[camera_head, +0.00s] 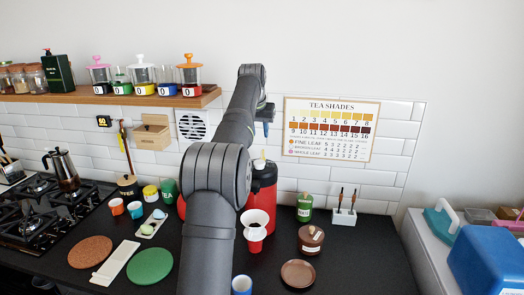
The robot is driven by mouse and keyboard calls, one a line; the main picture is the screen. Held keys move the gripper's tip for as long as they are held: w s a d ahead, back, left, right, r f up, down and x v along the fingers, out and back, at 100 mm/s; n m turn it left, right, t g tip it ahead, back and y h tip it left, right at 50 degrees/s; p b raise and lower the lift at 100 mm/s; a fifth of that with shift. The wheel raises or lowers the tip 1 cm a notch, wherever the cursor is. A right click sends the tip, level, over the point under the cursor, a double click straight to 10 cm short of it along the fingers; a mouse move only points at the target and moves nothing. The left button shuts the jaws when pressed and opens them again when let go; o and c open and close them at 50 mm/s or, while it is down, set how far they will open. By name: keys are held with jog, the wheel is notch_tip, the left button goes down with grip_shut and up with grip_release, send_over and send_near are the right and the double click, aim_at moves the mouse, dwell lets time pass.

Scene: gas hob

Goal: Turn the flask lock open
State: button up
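A red flask (267,184) with a dark upper part stands on the dark counter against the tiled wall, partly hidden behind my arm. A small pale yellow and white piece (259,164) shows at its top; I cannot tell whether this is the lock or how it is set. More red shows left of my arm, and I cannot tell if it belongs to the same flask. My gripper (266,119) is above the flask, apart from it, near the wall. Only a dark part and a small blue part of it show, so its opening is hidden.
A red cup with a white funnel (256,222) stands in front of the flask. A brown lidded pot (311,238), a green jar (304,207) and a white holder (344,215) are to the right. A wooden shelf (120,98) with jars is upper left; a gas hob (40,215) is far left.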

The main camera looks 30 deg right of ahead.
aim_at(262, 151)
jog(key=x, duration=1)
jog(key=shift+c, duration=0.2)
jog(key=shift+r, duration=0.1)
grip_shut()
